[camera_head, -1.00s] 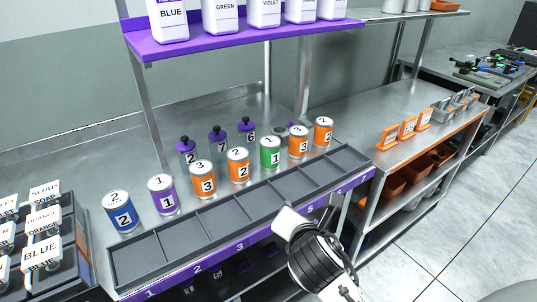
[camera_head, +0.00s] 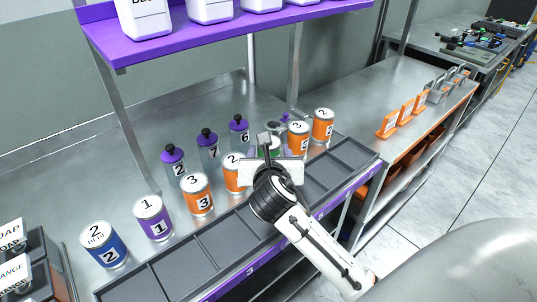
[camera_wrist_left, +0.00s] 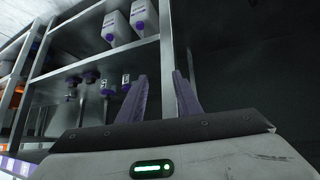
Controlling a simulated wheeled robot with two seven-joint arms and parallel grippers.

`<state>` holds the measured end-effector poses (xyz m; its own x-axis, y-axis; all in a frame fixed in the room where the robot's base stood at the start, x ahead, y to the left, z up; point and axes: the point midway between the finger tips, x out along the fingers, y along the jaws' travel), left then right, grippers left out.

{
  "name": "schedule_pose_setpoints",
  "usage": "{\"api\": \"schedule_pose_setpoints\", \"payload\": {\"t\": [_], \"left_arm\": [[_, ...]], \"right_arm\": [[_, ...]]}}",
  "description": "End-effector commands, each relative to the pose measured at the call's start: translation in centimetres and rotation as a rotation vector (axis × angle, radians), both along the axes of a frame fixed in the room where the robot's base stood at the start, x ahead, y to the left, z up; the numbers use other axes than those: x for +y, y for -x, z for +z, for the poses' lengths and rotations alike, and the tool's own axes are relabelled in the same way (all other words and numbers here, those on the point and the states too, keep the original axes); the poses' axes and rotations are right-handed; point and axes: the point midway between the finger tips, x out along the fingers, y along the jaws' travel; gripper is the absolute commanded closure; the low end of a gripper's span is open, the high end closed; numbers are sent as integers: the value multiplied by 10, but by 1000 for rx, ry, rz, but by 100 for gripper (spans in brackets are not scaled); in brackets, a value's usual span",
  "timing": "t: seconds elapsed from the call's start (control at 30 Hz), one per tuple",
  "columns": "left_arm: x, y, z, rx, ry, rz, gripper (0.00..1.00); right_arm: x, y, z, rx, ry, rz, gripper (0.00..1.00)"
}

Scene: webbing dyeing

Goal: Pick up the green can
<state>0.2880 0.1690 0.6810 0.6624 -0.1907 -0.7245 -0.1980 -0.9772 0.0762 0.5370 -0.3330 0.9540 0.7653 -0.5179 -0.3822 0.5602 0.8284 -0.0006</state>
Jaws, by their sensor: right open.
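The green can (camera_head: 275,147) stands on the metal bench in the row of cans, mostly hidden behind my right gripper. My right gripper (camera_head: 269,142) is open and reaches over the tray to the can. One finger shows at the can's left side; the other finger and any contact are hidden. My left gripper (camera_wrist_left: 160,78) shows only in the left wrist view, its two purple fingers apart with nothing seen between them.
Orange cans (camera_head: 298,138) stand close right of the green can, another orange can (camera_head: 233,174) to its left. Purple-capped bottles (camera_head: 239,130) stand behind. A grey compartment tray (camera_head: 222,242) runs along the front edge. A purple shelf (camera_head: 200,38) hangs above.

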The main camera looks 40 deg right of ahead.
Motion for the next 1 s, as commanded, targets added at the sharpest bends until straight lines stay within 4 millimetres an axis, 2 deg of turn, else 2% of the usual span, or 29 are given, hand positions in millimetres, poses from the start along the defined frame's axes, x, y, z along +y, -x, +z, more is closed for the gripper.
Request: {"api": "schedule_pose_setpoints", "payload": {"t": [0.3,0.6,0.83,0.87,1.0], "left_arm": [[-1,-6,4,-13,1,0,69],[-1,-13,9,-28,3,-1,69],[-1,-11,8,-26,3,0,69],[-1,-11,8,-25,3,0,69],[-1,-8,7,-20,3,0,69]], "right_arm": [[-23,-33,-16,0,0,-1,45],[-25,-37,-19,0,-1,0,45],[-25,-37,-19,1,-1,-1,84],[-25,-37,-17,-4,0,-1,87],[-25,-37,-17,-4,0,-1,87]]}}
